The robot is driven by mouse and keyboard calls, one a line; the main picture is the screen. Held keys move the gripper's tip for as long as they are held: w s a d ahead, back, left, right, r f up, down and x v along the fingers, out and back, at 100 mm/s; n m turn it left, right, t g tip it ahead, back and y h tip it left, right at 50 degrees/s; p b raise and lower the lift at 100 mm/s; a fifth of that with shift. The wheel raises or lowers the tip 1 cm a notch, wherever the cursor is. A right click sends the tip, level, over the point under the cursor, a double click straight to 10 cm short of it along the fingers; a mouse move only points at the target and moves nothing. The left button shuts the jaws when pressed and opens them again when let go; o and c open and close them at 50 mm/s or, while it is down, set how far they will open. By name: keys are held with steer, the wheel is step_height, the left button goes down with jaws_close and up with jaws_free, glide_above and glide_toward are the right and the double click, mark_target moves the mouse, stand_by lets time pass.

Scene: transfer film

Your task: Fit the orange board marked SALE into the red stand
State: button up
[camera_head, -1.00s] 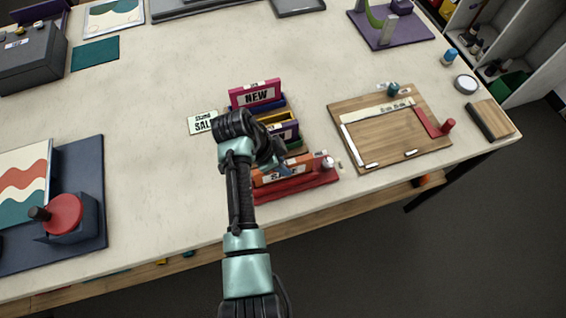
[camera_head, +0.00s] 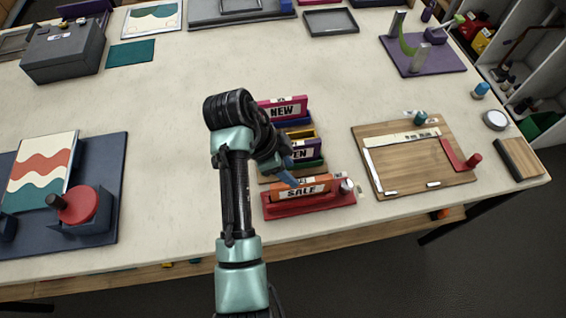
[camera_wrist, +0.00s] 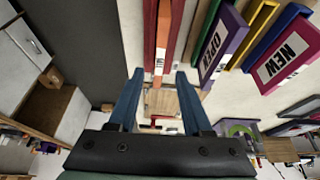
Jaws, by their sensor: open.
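The orange board marked SALE (camera_head: 302,190) stands upright in the red stand (camera_head: 310,207) near the table's front edge. In the wrist view the orange board (camera_wrist: 163,40) shows as a thin strip between the red walls of the stand (camera_wrist: 177,22). My gripper (camera_head: 288,174) is at the board's upper left in the head view. In the wrist view my gripper (camera_wrist: 160,85) has its blue fingers spread, with nothing between them. The fingertips look apart from the board. How deep the board sits is hard to tell.
Behind the stand are a purple board marked OPEN (camera_head: 305,150) and a pink board marked NEW (camera_head: 283,109). A white knob (camera_head: 346,186) is at the stand's right end. A wooden board (camera_head: 410,165) lies to the right.

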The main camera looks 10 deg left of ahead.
steer(key=w+d+r+n+t+y, duration=0.1)
steer(key=w+r+n+t, duration=0.35)
steer(key=r, duration=0.95)
steer(key=w+r+n+t+y, duration=0.2)
steer(key=w+r+t, duration=0.55)
steer(key=r, duration=0.75)
steer(key=s+d+r+n+t, duration=0.1)
steer(key=s+r+n+t, duration=0.15)
steer(key=r, duration=0.55)
steer(key=s+d+r+n+t, duration=0.15)
steer(key=r+t, duration=0.25)
steer(key=r, duration=0.4)
steer(key=s+r+n+t+y, duration=0.1)
steer(key=s+r+n+t, duration=0.3)
steer(key=s+r, duration=1)
steer(key=t, duration=0.3)
steer(key=shift+s+r, duration=0.15)
steer(key=shift+r, duration=0.15)
steer(key=shift+a+t, duration=0.1)
steer(key=shift+t, duration=0.15)
